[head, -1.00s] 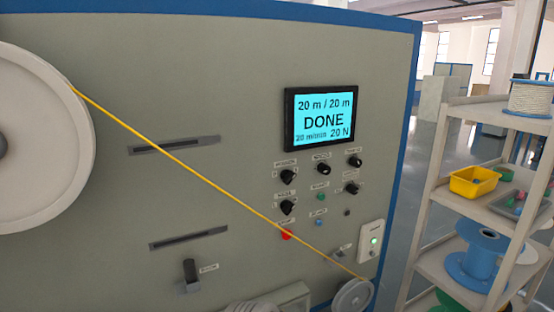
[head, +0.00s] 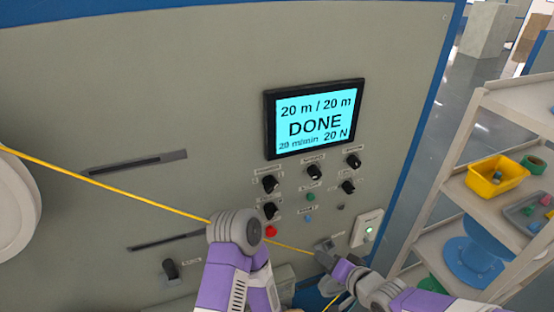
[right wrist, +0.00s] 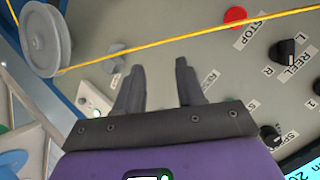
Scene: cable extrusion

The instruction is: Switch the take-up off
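The control panel's screen (head: 315,118) reads "20 m / 20 m DONE", 20 m/min, 20 N. Below it are black knobs (head: 314,172), a red stop button (head: 271,231) and small green and blue buttons. A white switch plate (head: 366,229) with a lit green light is at the lower right; it also shows in the right wrist view (right wrist: 93,100). I cannot read which control is the take-up's. My right gripper (head: 322,250) is in front of the lower panel, left of the plate. In the right wrist view its fingers (right wrist: 158,75) are apart and empty. My left gripper is out of view.
A yellow cable (head: 110,185) runs from the white reel (head: 15,210) past my arms; in the wrist view it passes beyond the fingertips to a grey pulley (right wrist: 47,40). A shelf rack with a yellow bin (head: 497,177) and blue spool (head: 472,260) stands right.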

